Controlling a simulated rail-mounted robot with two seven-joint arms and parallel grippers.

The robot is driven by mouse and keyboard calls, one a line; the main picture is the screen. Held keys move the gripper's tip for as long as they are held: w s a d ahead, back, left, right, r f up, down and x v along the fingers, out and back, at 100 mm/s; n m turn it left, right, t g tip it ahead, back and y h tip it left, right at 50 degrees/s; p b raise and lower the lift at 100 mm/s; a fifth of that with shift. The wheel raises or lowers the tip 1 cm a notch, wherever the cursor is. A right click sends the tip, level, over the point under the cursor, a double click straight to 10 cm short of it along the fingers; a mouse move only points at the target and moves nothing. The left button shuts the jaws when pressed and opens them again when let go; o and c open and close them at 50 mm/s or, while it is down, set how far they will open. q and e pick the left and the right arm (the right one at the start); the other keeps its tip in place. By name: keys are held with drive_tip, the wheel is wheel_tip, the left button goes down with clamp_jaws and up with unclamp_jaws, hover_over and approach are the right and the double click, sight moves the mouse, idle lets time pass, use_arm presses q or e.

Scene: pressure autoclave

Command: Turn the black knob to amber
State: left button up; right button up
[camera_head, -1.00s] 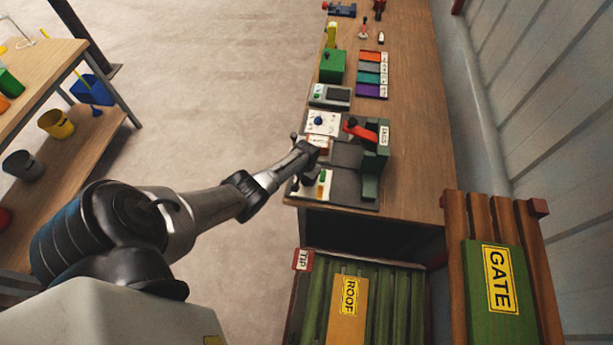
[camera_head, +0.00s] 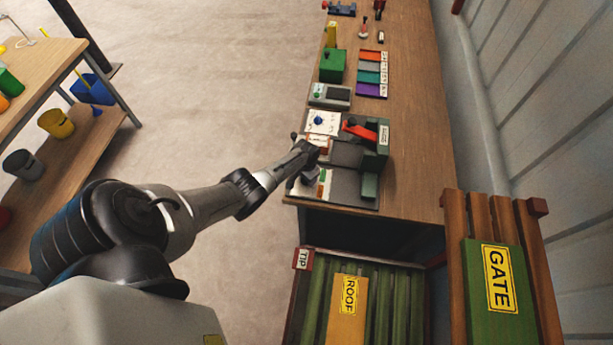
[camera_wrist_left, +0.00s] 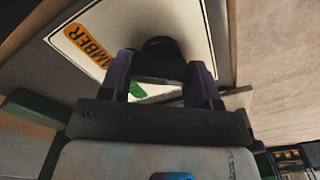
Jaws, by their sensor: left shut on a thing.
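The black knob (camera_wrist_left: 160,58) stands on a white panel (camera_wrist_left: 178,22) in the left wrist view. My left gripper (camera_wrist_left: 162,78) has its two purple-dark fingers on either side of the knob and is shut on it. An orange AMBER label (camera_wrist_left: 88,46) is on the panel at the upper left of the knob. A green mark (camera_wrist_left: 138,90) shows between the fingers below the knob. The knob's pointer cannot be made out. In the head view my left gripper (camera_head: 310,172) covers the knob at the panel (camera_head: 323,188). My right gripper is not in view.
A grey-black device with a red lever (camera_head: 360,132) and a TAGS block (camera_head: 384,135) stands beside the panel. A blue knob (camera_head: 318,120) sits on another white panel farther back. A green box (camera_head: 332,66) and coloured strips (camera_head: 372,75) lie beyond on the wooden bench (camera_head: 420,150).

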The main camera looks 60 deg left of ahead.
use_arm(q)
drive_tip(key=o, duration=0.9)
drive_tip(key=shift+r+p, duration=0.35)
drive_tip(key=shift+r, duration=0.2)
wheel_tip(320, 180, up, 13)
drive_tip(key=shift+f+p, duration=0.1)
drive_tip(key=shift+p, duration=1.15)
drive_tip(key=shift+s, duration=0.1)
